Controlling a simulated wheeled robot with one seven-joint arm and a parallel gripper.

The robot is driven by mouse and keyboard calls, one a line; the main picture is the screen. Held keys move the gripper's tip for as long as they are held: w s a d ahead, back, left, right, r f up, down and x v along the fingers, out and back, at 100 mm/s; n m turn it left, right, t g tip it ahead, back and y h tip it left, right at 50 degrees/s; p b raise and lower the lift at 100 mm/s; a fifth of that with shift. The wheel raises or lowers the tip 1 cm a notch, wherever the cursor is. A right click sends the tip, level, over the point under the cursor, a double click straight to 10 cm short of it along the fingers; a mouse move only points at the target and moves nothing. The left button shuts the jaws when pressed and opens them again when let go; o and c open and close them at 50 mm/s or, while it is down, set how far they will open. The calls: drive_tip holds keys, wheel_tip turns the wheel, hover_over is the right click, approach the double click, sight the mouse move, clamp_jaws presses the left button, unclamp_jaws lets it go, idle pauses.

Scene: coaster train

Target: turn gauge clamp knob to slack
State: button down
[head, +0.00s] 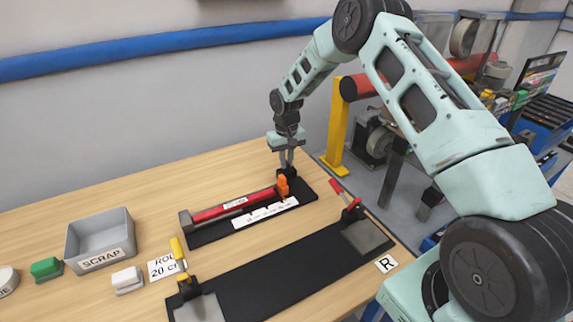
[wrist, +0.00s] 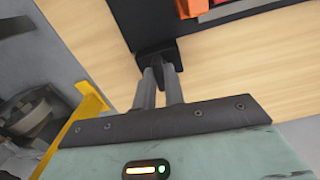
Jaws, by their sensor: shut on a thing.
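The gauge is a black base (head: 215,232) carrying a red bar (head: 235,206), an orange block (head: 283,187) and a white scale strip (head: 265,212). Its black clamp knob (head: 293,173) is at the far right end, behind the orange block. My gripper (head: 287,164) points down there and is shut on the knob. In the wrist view both fingers of my gripper (wrist: 160,75) close on the black knob (wrist: 157,50), with the orange block (wrist: 190,8) beyond. The fingers partly hide the knob, and no slack marking is readable.
A long black fixture (head: 275,278) lies in front, with a red-handled clamp (head: 350,203) and a yellow-handled clamp (head: 182,262). A grey SCRAP bin (head: 100,262) stands left. A yellow post (head: 338,125) rises beyond the table's right edge. Bare wood lies behind the gauge.

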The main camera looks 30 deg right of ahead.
drive_tip(key=n+b, duration=0.1)
drive_tip(key=n, duration=0.3)
drive_tip(key=shift+n, duration=0.3)
drive_tip(key=n+b, duration=0.1)
drive_tip(key=n, duration=0.2)
drive_tip(key=shift+r+n, duration=0.1)
drive_tip(key=shift+n, duration=0.3)
drive_tip(key=n, duration=0.4)
drive_tip(key=shift+n, duration=2.2)
drive_tip(key=c, duration=1.5)
unclamp_jaws()
